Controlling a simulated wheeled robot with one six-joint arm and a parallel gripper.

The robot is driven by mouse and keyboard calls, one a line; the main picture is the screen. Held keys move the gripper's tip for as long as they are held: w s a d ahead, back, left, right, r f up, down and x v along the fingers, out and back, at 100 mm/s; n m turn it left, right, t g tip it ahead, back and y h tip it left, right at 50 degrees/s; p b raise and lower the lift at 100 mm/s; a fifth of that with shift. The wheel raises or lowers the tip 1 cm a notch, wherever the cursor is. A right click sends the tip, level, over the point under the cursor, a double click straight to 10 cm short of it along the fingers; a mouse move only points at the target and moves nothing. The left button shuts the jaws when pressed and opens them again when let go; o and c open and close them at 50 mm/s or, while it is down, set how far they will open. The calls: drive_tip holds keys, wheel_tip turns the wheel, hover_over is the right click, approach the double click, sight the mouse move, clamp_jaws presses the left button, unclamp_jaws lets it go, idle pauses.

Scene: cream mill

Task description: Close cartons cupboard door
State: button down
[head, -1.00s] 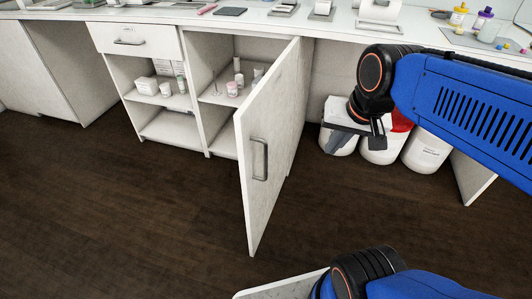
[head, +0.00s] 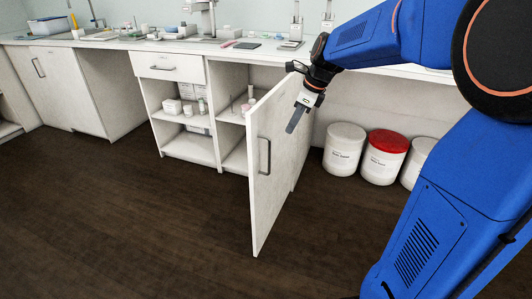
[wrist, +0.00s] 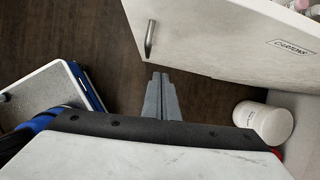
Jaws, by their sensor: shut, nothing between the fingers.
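The cartons cupboard door (head: 272,160) is white with a grey vertical bar handle (head: 264,156). It stands wide open, swung out into the room. In the wrist view the door (wrist: 215,40) crosses the top right with a "CARTONS" label, and its handle (wrist: 149,40) hangs at its left end. My gripper (head: 291,130) is shut and empty. In the head view it overlaps the door's upper right part. In the wrist view my fingertips (wrist: 161,76) point toward the door with dark floor between. I cannot tell whether they touch it.
The open cupboard (head: 232,112) has small jars and bottles on its shelf. White drums (head: 344,149) and a red-lidded drum (head: 385,157) stand under the counter at right. A worktop (head: 150,42) with equipment runs above. The floor (head: 150,220) in front is clear.

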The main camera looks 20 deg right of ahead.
sight(269, 143)
drive_tip(key=shift+m, duration=0.5)
drive_tip(key=shift+w+a+f, duration=0.9)
drive_tip(key=shift+a+f, duration=0.15)
drive_tip(key=shift+f, duration=0.55)
drive_tip(key=shift+w+a+f, duration=0.85)
drive_tip(key=shift+a+f, duration=0.2)
drive_tip(key=shift+f, duration=0.55)
drive_tip(key=shift+w+a+f, duration=0.9)
drive_tip(key=shift+a+f, duration=0.15)
drive_tip(key=shift+f, duration=0.55)
